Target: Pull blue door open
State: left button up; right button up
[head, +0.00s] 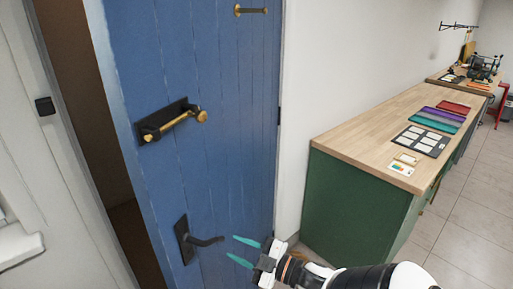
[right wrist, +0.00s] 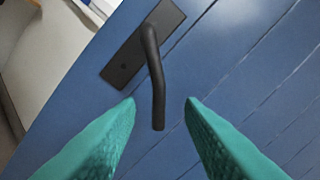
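The blue door (head: 215,110) is made of vertical planks. A dark brown strip or gap lies between its left edge and the white frame. A black lever handle (head: 207,241) on a black plate sits low near that edge. In the right wrist view the lever (right wrist: 156,85) points down between the fingers, its free end near the fingertips. My right gripper (head: 232,247), with teal fingers, is open just right of the lever's end. It also shows in the right wrist view (right wrist: 160,103), with space on both sides of the lever. My left gripper is out of view.
A black and brass pull (head: 175,122) sits higher on the door, with a small brass one (head: 251,10) above. A green cabinet with a wooden top (head: 365,130) stands right of the door. A tiled floor (head: 465,215) lies beyond it.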

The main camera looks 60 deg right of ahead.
jog(key=shift+s+d+f+b, duration=0.1)
jog(key=shift+s+d+b, duration=0.1)
jog(key=shift+s, duration=1.05)
jog(key=shift+s+d+b, duration=0.15)
jog(key=shift+s+d, duration=0.05)
jog(key=shift+s, duration=1.05)
